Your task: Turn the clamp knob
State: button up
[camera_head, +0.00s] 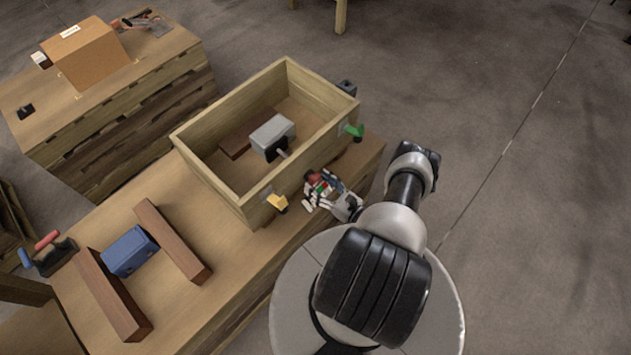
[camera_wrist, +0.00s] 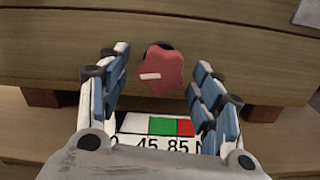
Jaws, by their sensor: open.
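The clamp knob (camera_wrist: 161,72) is a red lobed knob with a white mark, on the front wall of a wooden box (camera_head: 222,193). In the wrist view it sits between the blue-padded fingers of my gripper (camera_wrist: 162,60), with gaps visible on both sides. My gripper is open around it. In the head view the red knob (camera_head: 313,178) is partly hidden by my gripper (camera_head: 326,190). Below the knob in the wrist view is a white label (camera_wrist: 134,124) with a green and a red field and the numbers 45 and 85, partly covered.
A yellow part (camera_head: 277,202) and a green part (camera_head: 356,131) flank the knob on the box wall. A grey device (camera_head: 271,131) is inside the box. A blue block (camera_head: 128,250) lies between brown bars on the table (camera_head: 210,255). A cardboard box (camera_head: 85,55) stands behind left.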

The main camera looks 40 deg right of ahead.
jog(key=shift+w, duration=0.9)
jog(key=c, duration=1.1)
